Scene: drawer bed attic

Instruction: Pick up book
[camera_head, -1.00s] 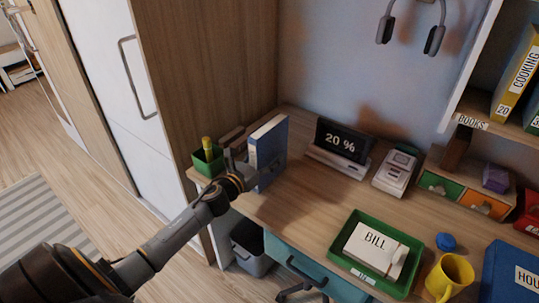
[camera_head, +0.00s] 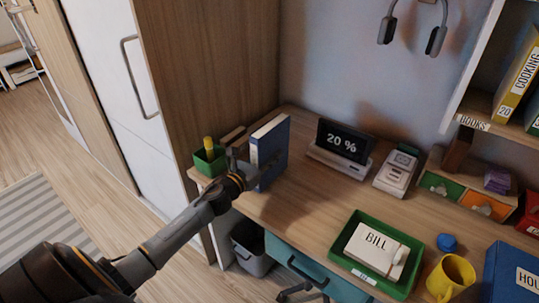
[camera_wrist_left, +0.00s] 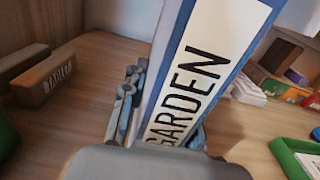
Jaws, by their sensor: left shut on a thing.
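A blue book (camera_head: 272,150) stands upright at the left end of the desk. In the left wrist view its white spine label (camera_wrist_left: 205,65) reads "GARDEN". My left gripper (camera_head: 243,172) reaches in from the left and is shut on the book near its lower spine edge. In the left wrist view a finger of my left gripper (camera_wrist_left: 127,105) lies along the left side of the book; the other side is mostly hidden behind it. My right gripper is not in view.
A green pen cup (camera_head: 209,163) and a wooden block (camera_wrist_left: 42,78) stand left of the book. The "20 %" display (camera_head: 342,140) is to its right. A green tray (camera_head: 358,226) with a "BILL" paper lies nearer. Clear desk lies between.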

